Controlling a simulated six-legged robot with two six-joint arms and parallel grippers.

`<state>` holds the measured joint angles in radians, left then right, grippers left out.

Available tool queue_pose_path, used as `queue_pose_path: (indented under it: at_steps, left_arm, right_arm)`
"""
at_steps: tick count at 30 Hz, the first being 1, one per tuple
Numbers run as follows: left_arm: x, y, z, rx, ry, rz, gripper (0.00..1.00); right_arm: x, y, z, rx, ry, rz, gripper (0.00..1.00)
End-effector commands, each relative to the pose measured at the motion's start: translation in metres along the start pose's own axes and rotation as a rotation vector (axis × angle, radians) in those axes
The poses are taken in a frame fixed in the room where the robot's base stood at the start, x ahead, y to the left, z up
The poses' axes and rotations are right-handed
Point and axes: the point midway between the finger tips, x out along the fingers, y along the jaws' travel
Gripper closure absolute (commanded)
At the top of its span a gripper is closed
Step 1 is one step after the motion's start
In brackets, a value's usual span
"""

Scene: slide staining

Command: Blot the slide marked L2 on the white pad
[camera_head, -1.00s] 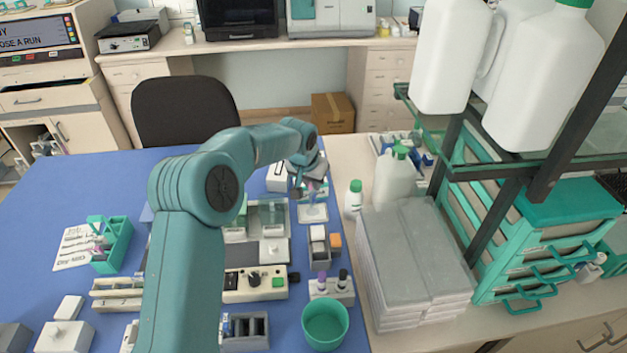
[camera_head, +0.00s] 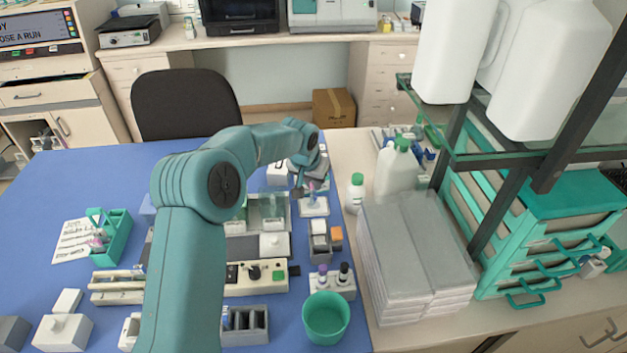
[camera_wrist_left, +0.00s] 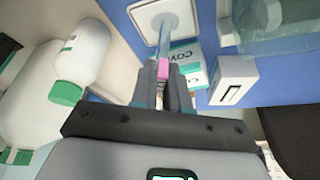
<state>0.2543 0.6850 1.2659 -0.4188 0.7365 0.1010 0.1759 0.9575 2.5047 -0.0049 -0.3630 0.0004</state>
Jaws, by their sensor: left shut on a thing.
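My left gripper (camera_head: 304,189) is over the far right part of the blue mat, at the white pad (camera_head: 314,207). In the left wrist view the gripper (camera_wrist_left: 163,82) is shut on a clear slide (camera_wrist_left: 163,38) with a pink end (camera_wrist_left: 163,68). The slide's clear end points at the white pad (camera_wrist_left: 190,14) and overlaps it in the picture. I cannot tell whether it touches. No marking on the slide is readable. My right gripper is not in view.
A green-capped bottle (camera_head: 356,192) stands right of the pad. Close to the gripper are a white box with a dark slot (camera_wrist_left: 233,80) and a teal-and-white box (camera_wrist_left: 188,56). A glass tank (camera_wrist_left: 275,25) is nearby. A green cup (camera_head: 326,318) stands at the front.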

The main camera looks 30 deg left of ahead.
Motion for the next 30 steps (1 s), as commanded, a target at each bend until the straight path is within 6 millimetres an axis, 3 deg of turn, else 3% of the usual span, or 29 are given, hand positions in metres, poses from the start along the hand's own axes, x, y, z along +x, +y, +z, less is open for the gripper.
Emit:
queue_pose_path:
  at_steps: [30]
  left_arm:
    - [0.0086, 0.0001, 0.0035, 0.0, 0.0, 0.0, 1.0]
  right_arm:
    - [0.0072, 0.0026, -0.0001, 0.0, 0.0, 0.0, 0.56]
